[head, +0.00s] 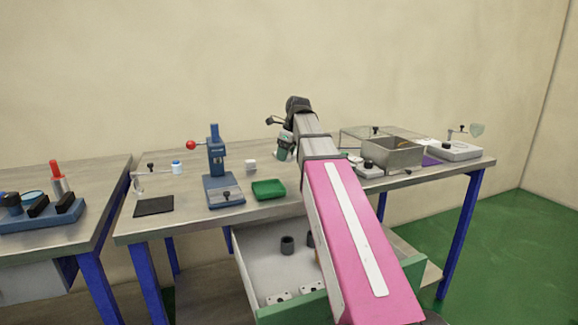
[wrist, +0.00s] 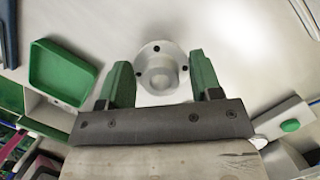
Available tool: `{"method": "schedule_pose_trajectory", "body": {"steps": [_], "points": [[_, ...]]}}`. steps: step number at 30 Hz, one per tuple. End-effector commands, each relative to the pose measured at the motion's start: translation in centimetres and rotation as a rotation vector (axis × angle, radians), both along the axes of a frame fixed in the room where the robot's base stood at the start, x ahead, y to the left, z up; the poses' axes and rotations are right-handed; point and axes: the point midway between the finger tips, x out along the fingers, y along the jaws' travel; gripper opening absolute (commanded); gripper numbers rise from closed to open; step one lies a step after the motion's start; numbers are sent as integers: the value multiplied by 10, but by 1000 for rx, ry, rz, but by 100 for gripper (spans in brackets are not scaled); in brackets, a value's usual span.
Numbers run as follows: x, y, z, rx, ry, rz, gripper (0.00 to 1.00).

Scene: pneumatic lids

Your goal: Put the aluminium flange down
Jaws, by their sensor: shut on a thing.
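The aluminium flange (wrist: 158,52), a silver disc with dark bolt holes and a round hub, shows in the wrist view between the green fingers of my gripper (wrist: 161,74). My gripper is shut on it. In the head view my gripper (head: 285,148) is over the middle of the workbench (head: 280,203), partly behind my arm, and the flange cannot be made out there. The bench surface lies beneath the flange; I cannot tell whether the two touch.
A green tray (head: 268,189) and a blue press (head: 222,189) with a red knob stand left of my gripper. A grey metal box (head: 392,153) stands to the right. An open drawer (head: 262,262) juts out below the bench front. A small white block (head: 251,165) is near the press.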

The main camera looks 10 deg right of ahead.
Motion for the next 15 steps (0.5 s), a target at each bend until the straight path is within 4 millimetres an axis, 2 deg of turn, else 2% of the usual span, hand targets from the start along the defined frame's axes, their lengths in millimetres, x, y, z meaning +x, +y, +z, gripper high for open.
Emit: {"method": "schedule_pose_trajectory", "body": {"steps": [3,8,15], "points": [[3,-11,-7,0,0,-2,34],[3,-13,-13,0,0,0,34],[2,-13,-42,0,1,0,34]]}}
